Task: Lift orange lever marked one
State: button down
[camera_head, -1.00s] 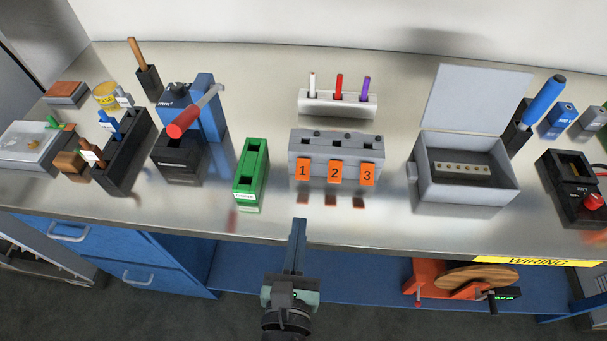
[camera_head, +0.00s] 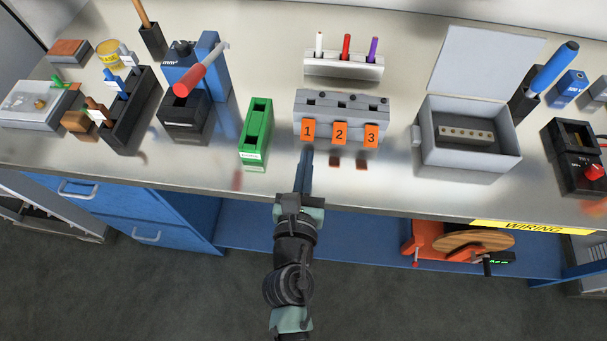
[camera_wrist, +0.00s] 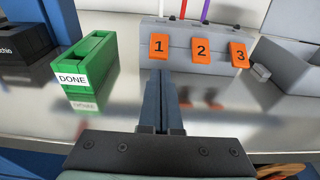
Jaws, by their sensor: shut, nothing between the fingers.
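The orange lever marked 1 (camera_head: 308,131) is the leftmost of three orange levers on the front of a grey dispenser block (camera_head: 342,101). It hangs down with its number facing me, and it also shows in the wrist view (camera_wrist: 159,46). Levers 2 (camera_head: 340,134) and 3 (camera_head: 371,135) hang beside it. My gripper (camera_head: 307,152) is shut and empty, its tips just below lever 1. In the wrist view the fingertips (camera_wrist: 159,73) lie right under the lever's lower edge; I cannot tell whether they touch.
A green box marked DONE (camera_head: 257,135) stands left of the dispenser. A grey open-lidded box (camera_head: 467,157) stands to the right. A pen holder (camera_head: 343,65) with three pens is behind. The steel bench top in front of the dispenser is clear.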

aim_at(308, 130)
jog(key=shift+w+d+f, duration=0.1)
jog(key=shift+w, duration=0.65)
jog(key=shift+w+d+f, duration=0.1)
jog(key=shift+w, duration=0.65)
jog(key=shift+r+p, duration=0.2)
jog(key=shift+p, duration=0.4)
jog(key=shift+r+p, duration=0.15)
jog(key=shift+p, duration=0.4)
jog(key=shift+s+p, duration=0.1)
jog(key=shift+p, duration=0.2)
